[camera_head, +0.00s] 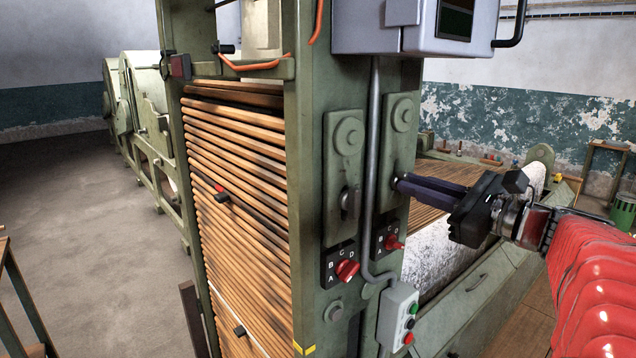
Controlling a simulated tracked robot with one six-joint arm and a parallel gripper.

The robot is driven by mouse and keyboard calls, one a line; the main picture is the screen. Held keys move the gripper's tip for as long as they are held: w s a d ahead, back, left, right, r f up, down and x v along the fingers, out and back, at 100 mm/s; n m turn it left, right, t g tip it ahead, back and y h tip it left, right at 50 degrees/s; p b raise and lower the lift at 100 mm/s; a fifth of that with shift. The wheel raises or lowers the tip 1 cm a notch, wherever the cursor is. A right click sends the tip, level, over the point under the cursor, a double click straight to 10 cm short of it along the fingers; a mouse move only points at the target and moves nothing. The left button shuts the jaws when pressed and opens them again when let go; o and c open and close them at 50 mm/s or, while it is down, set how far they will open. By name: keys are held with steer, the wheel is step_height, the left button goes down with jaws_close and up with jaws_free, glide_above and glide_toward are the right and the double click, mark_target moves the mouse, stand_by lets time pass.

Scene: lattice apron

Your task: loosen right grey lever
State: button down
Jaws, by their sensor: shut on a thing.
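Two green plates are fixed on the machine's front post, each with a round boss at the top. The left grey lever (349,202) hangs down on the left plate. The right plate (401,125) is beside it, past a grey conduit. My gripper (400,184) reaches in from the right, its dark fingers level and pointing left at the lower part of the right plate. It is shut on the right grey lever, which is mostly hidden by the fingertips.
Below the plates are a left red knob (347,271) with letters A to D and a right red knob (393,243). A button box (398,313) hangs lower on the conduit (372,170). A grey cabinet (415,30) juts out above. Wooden slats (245,170) fill the left side.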

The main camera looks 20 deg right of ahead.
steer(key=shift+s+a+f+n, duration=0.1)
steer(key=shift+f+n, duration=0.05)
steer(key=shift+n, duration=1.7)
steer(key=shift+a+f+n, duration=0.1)
steer(key=shift+n, duration=1.75)
steer(key=c, duration=1.8)
jaws_free()
steer(key=shift+r, duration=0.1)
steer(key=v, duration=1.4)
